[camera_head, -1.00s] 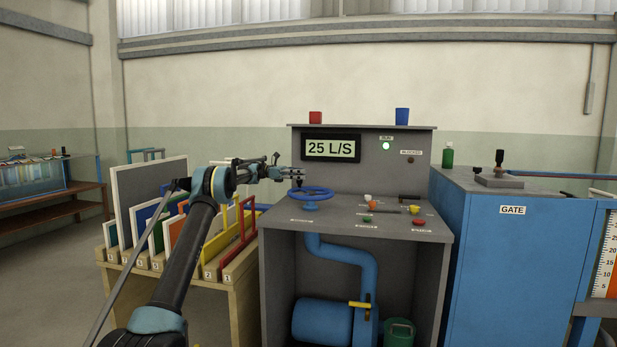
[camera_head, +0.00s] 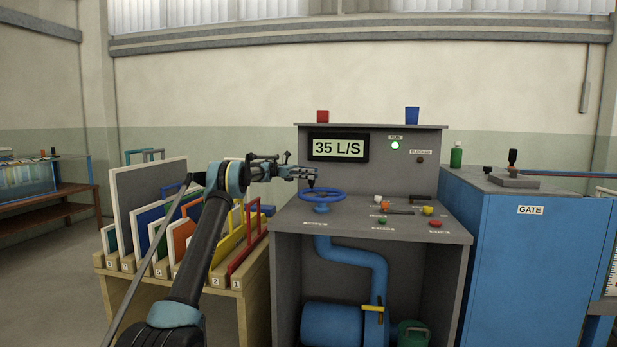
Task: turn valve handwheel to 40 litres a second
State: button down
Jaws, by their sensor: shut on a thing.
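The blue valve handwheel (camera_head: 323,197) lies flat on the grey console (camera_head: 450,228), above a blue pipe. My gripper (camera_head: 312,176) is at the wheel's far rim, shut on a small dark upright knob (camera_head: 311,184) that seems to belong to the wheel. The fingers hide the top of the knob. The display (camera_head: 338,148) on the console's back panel reads 35 L/S. The green lamp (camera_head: 395,146) under the RUN label is lit. The lamp (camera_head: 420,160) by the other label, BLOCKED, is dark.
Several small coloured knobs and a dark lever (camera_head: 398,211) sit right of the wheel. A rack of coloured boards (camera_head: 165,262) is at left; a blue GATE cabinet (camera_head: 540,245) is at right.

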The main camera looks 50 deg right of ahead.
jog(key=shift+s+d+f, duration=0.1)
jog(key=shift+s+d, duration=0.05)
jog(key=c, duration=1.5)
grip_release()
jog(key=shift+o, duration=1)
jog(key=shift+s+d, duration=0.1)
jog(key=shift+s, duration=0.1)
notch_tip(320, 180, up, 10)
jog(key=shift+w+f, duration=0.1)
